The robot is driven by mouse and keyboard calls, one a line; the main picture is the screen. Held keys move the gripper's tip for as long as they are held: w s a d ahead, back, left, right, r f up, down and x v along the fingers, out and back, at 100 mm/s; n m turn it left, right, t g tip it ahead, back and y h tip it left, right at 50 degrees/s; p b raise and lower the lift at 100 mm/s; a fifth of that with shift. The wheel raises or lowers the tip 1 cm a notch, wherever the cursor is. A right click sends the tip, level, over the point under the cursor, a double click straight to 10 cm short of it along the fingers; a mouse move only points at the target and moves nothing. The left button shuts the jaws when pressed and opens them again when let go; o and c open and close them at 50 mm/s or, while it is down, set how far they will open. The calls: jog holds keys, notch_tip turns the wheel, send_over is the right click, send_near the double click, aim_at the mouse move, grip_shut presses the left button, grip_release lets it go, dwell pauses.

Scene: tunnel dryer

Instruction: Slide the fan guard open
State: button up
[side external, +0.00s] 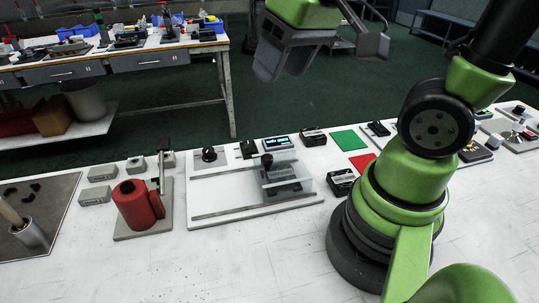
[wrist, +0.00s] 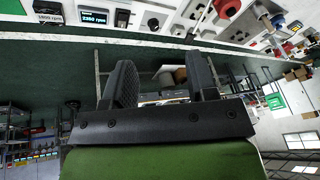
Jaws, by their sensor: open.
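The fan guard (side external: 302,181) is a clear panel over the right part of a white base plate (side external: 215,199) with two grey rails. A black knob handle (side external: 267,160) stands at the panel's left part. A dark slotted unit (side external: 284,187) shows through the panel. My gripper (side external: 272,62) is high above and behind the plate in the side view, well apart from the guard. In the wrist view my gripper (wrist: 163,78) has its two fingers wide apart with nothing between them. Only an edge of the plate area shows at the top there; the guard is not clearly visible.
The front tabletop is clear.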

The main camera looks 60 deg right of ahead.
aim_at(267, 157)
jog(key=w+d+f+n+g, duration=0.1)
jog(key=f, duration=0.6)
jog(key=w+d+f+g, duration=0.1)
jog(key=w+f+g, duration=0.1)
jog(key=f, duration=0.4)
jog(key=w+d+f+n+g, duration=0.1)
jog(key=f, duration=0.6)
jog(key=shift+w+d+f+n+h, duration=0.3)
jog(key=shift+w+d+h, duration=0.05)
jog(key=shift+w+h, duration=0.05)
